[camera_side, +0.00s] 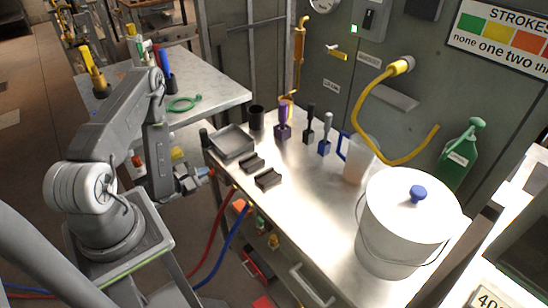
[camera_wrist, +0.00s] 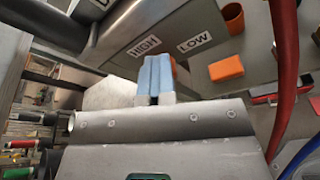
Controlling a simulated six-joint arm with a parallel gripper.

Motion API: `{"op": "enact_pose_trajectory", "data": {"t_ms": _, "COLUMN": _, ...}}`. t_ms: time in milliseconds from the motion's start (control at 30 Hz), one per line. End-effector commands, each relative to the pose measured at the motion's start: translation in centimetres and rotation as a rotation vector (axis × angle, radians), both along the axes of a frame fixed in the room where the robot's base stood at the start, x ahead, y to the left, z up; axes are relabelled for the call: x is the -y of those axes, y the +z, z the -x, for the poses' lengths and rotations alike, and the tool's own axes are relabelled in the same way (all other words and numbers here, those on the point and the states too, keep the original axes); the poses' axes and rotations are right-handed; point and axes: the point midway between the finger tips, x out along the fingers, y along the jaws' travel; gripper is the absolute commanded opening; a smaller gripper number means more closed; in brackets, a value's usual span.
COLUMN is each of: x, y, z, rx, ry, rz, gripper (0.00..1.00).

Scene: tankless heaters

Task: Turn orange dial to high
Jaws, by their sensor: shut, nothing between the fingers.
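HIGH (camera_wrist: 145,46) and LOW (camera_wrist: 195,43) labels sit on a grey metal surface in the wrist view. A small orange piece (camera_wrist: 173,66), which looks like the orange dial, shows just beside my fingertips below the labels. Most of it is hidden behind my fingers, so its pointer direction cannot be told. My gripper (camera_wrist: 155,72) has its pale blue fingers together, with nothing between them. In the side view my gripper (camera_side: 203,173) is low at the left edge of the metal table; whether it touches the dial cannot be told.
Orange blocks (camera_wrist: 226,68) and red and blue hoses (camera_wrist: 284,70) lie to the right in the wrist view. The metal table (camera_side: 300,210) holds a grey tray (camera_side: 232,141), purple and dark tools, a jug (camera_side: 357,160) and a large white pot (camera_side: 408,225).

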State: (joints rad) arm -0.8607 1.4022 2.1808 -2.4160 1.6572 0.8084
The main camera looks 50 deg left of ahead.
Motion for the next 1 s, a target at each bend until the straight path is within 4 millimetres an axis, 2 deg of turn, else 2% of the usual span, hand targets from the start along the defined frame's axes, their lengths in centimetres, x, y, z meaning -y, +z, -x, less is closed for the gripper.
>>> {"op": "enact_pose_trajectory", "data": {"t_ms": 33, "x": -1.3, "y": 0.9, "z": -0.9, "rx": 0.038, "ry": 0.007, "rz": -0.040, "gripper": 0.00}}
{"op": "enact_pose_trajectory", "data": {"t_ms": 700, "x": -0.9, "y": 1.6, "z": -1.0, "rx": 0.038, "ry": 0.001, "rz": -0.038, "gripper": 0.00}}
{"op": "enact_pose_trajectory", "data": {"t_ms": 833, "x": -1.0, "y": 1.6, "z": -0.1, "rx": 0.037, "ry": 0.004, "rz": -0.036, "gripper": 0.00}}
{"op": "enact_pose_trajectory", "data": {"t_ms": 1000, "x": -1.0, "y": 1.4, "z": 2.1, "rx": 0.031, "ry": 0.011, "rz": -0.031, "gripper": 0.00}}
